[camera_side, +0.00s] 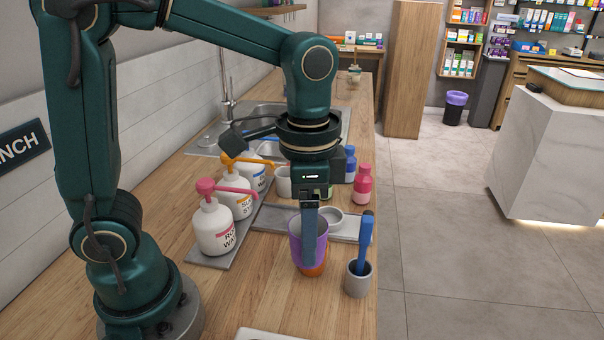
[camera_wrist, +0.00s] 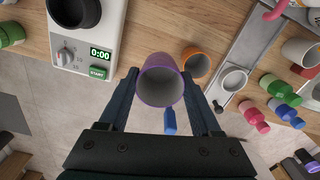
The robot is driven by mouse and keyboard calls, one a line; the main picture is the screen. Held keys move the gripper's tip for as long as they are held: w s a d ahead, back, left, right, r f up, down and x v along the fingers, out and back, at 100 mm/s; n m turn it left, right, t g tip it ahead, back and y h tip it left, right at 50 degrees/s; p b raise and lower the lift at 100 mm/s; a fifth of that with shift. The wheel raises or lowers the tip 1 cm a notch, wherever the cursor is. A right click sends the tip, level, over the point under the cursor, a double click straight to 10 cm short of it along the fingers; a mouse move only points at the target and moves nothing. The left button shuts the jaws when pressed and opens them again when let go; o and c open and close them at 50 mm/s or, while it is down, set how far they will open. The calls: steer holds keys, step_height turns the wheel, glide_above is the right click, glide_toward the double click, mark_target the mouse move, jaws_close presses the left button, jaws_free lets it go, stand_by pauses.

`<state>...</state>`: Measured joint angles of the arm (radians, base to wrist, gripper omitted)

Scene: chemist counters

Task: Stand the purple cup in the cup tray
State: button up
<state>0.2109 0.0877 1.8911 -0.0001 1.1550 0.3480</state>
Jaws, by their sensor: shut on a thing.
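My gripper (camera_wrist: 165,88) is shut on the purple cup (camera_wrist: 160,90), with one finger on each side of it. In the side view, the purple cup (camera_side: 294,232) is upright, and my near finger covers part of it. It looks held above the counter. A grey tray (camera_side: 266,219) lies behind it with a white bowl (camera_side: 331,220) on it; the tray (camera_wrist: 246,45) is right of the cup in the wrist view. An orange cup (camera_wrist: 196,62) stands on the counter between them; in the side view, the purple cup mostly hides this orange cup (camera_side: 314,270).
A grey pot (camera_side: 358,283) with a blue-handled tool (camera_side: 366,238) stands close right of the purple cup, near the counter edge. Pump bottles (camera_side: 215,228) stand at left. Red and blue bottles (camera_side: 362,184) stand behind the tray. A timer device (camera_wrist: 85,58) is at left in the wrist view.

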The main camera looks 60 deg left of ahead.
steer(key=w+a+r+n, duration=0.3)
steer(key=a+r+n, duration=0.15)
steer(key=a, duration=0.35)
steer(key=m, duration=0.7)
glide_above(329, 221)
steer(key=shift+f, duration=6.55)
steer(key=shift+f, duration=0.25)
steer(key=shift+f, duration=0.15)
steer(key=o, duration=1.4)
steer(key=shift+c, duration=0.2)
